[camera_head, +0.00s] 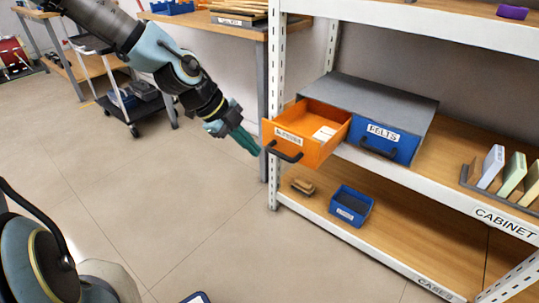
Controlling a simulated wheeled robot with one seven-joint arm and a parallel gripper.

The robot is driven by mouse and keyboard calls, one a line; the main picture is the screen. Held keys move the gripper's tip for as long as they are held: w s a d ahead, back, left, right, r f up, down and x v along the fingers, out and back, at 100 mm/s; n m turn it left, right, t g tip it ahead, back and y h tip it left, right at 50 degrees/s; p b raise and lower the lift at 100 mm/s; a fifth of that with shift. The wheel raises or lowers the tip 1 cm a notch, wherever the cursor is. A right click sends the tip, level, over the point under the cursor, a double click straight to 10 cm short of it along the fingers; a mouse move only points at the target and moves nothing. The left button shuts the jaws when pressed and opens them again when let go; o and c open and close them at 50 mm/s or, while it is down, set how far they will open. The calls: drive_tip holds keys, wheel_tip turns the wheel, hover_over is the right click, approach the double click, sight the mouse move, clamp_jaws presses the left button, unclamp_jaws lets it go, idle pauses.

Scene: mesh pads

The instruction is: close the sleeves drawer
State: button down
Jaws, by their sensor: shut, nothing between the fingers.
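The orange drawer (318,147) is pulled out of the left side of a grey cabinet (382,98) on the middle shelf. Its front carries a white label, too small to read surely, and a black handle (285,153). White items lie inside it. The blue drawer (377,140) beside it, labelled FELTS, sits flush in the cabinet. My gripper (256,151) is shut and empty, with its dark green fingers just left of the orange drawer's front, near the handle. I cannot tell whether they touch it.
A white shelf upright (273,190) stands just below the drawer. The lower shelf holds a blue bin (351,205) and a brown brush-like item (303,186). Boxes (513,173) stand at the right. A black cart (125,95) stands behind my arm. The floor at left is clear.

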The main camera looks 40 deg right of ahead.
sight(271, 150)
drive_tip(key=d+f, duration=0.1)
drive_tip(key=d, duration=0.1)
drive_tip(key=d+f+b, duration=0.1)
drive_tip(key=d+f, duration=0.2)
drive_tip(key=shift+d, duration=0.35)
drive_tip(key=shift+d, duration=0.1)
